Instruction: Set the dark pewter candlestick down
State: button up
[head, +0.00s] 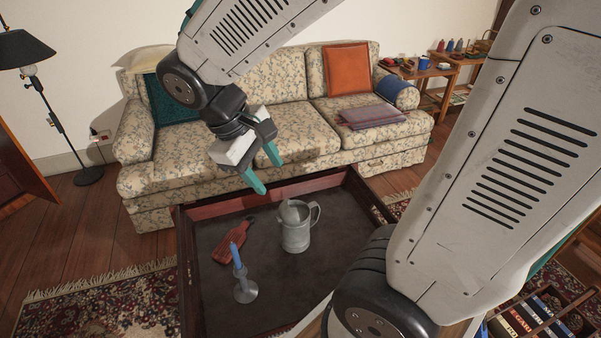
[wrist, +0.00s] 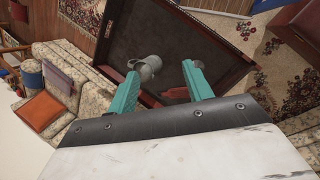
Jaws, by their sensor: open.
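The pewter candlestick (head: 245,289) stands upright on the dark tray-like tabletop (head: 310,270), with a blue candle (head: 237,257) in it, near the front left in the head view. My gripper (head: 265,174) is open and empty, with teal fingers, above the far side of the table and in front of the sofa. It is well apart from the candlestick. In the wrist view my two fingers (wrist: 158,85) are spread with nothing between them. I cannot make out the candlestick in the wrist view.
The mug also shows in the wrist view (wrist: 148,68). A raised wooden rim (head: 262,193) edges the table. A floral sofa (head: 290,130) stands behind; a floor lamp (head: 35,85) is at left.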

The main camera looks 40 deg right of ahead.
jog(key=s+r+m+t+y, duration=0.3)
jog(key=s+r+m+y, duration=0.1)
jog(key=s, duration=0.6)
jog(key=shift+s+a+r, duration=0.15)
jog(key=shift+a+r, duration=0.15)
jog(key=shift+r, duration=0.25)
dwell(0.5)
